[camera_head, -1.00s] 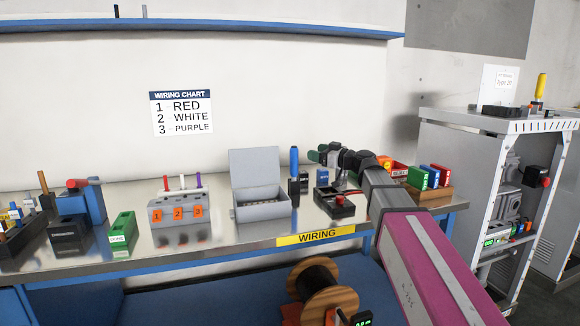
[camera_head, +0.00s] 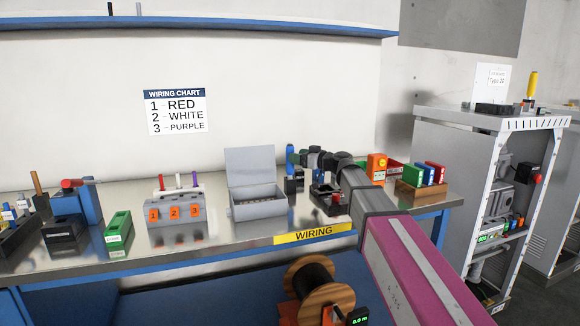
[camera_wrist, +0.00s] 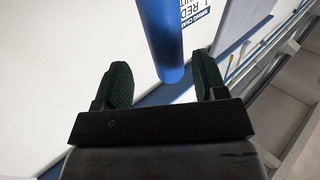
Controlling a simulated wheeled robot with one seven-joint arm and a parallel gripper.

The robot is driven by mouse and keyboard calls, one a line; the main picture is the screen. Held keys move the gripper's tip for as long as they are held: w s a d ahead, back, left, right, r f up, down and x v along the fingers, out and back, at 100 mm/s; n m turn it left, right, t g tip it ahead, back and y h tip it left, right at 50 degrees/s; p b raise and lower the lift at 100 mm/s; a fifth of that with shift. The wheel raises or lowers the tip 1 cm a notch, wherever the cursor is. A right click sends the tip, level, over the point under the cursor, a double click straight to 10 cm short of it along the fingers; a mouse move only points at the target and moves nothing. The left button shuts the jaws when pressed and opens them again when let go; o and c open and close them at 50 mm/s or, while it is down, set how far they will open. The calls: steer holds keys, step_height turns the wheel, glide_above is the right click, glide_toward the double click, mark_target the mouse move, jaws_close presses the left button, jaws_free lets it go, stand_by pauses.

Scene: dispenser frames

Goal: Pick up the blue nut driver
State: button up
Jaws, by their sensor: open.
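The blue nut driver (camera_head: 290,160) stands upright in a dark holder (camera_head: 291,185) on the bench, just right of the open grey box. In the wrist view, its blue handle (camera_wrist: 165,40) hangs between the two green fingertips of my gripper (camera_wrist: 163,85), with space on both sides. My gripper is open and also shows in the head view (camera_head: 298,158), close beside the handle from the right. It partly overlaps the handle there. I cannot tell whether a finger touches the handle.
The grey open-lidded box (camera_head: 257,207) stands left of the holder. A dark device with a red knob (camera_head: 332,198) is below my arm. A wire spool (camera_head: 318,290) is below the bench edge.

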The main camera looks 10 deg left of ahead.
steer(key=x, duration=0.5)
steer(key=shift+s+a+r, duration=0.25)
steer(key=shift+a+r, duration=0.05)
steer(key=shift+a, duration=0.1)
jaws_close()
